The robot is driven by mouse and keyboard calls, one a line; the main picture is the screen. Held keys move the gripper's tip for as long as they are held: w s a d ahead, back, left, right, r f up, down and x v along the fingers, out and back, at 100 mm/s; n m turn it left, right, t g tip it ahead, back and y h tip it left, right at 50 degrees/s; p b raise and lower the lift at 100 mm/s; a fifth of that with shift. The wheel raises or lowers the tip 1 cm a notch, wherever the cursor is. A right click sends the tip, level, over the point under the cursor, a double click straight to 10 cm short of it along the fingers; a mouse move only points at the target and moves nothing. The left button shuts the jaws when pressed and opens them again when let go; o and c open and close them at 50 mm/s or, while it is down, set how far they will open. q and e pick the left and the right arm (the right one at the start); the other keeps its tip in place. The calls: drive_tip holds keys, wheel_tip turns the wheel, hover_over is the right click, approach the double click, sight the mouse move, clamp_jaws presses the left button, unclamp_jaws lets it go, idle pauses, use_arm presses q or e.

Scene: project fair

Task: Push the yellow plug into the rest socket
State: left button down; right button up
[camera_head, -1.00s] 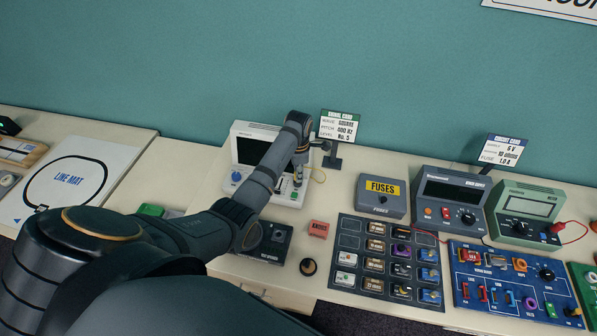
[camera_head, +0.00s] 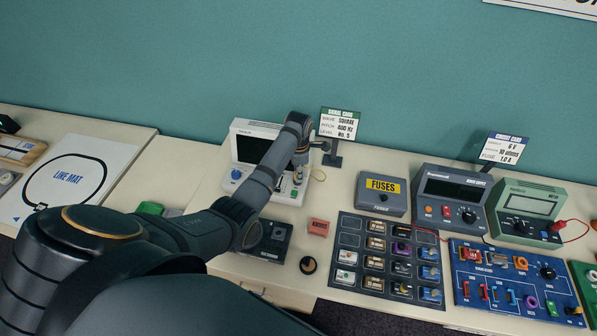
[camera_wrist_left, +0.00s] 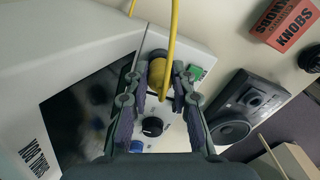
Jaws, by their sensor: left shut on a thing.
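The yellow plug (camera_wrist_left: 157,76) is between the fingers of my left gripper (camera_wrist_left: 162,92) in the left wrist view, and its yellow cable (camera_wrist_left: 173,25) runs up out of the picture. The gripper is shut on the plug, above the control panel of a white instrument with a dark screen (camera_wrist_left: 88,115). In the head view my left gripper (camera_head: 299,174) is over the right side of this white instrument (camera_head: 258,128), and it hides the plug there. I cannot make out the rest socket; the plug and fingers cover that area, so I cannot tell how deep the plug sits.
A black speaker box (camera_head: 268,240) and a red KNOBS box (camera_head: 318,228) stand in front of the instrument. A sign (camera_head: 338,125) stands behind it to the right. A grey FUSES box (camera_head: 381,193) and a compartment tray (camera_head: 348,223) lie further right.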

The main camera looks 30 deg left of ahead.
use_arm(q)
drive_tip(key=shift+f, duration=0.15)
drive_tip(key=c, duration=1.1)
unclamp_jaws()
drive_tip(key=shift+o, duration=0.2)
drive_tip(key=o, duration=0.5)
drive_tip(key=shift+r+p, duration=0.4)
drive_tip(key=shift+r, duration=3.65)
drive_tip(key=shift+f, duration=0.1)
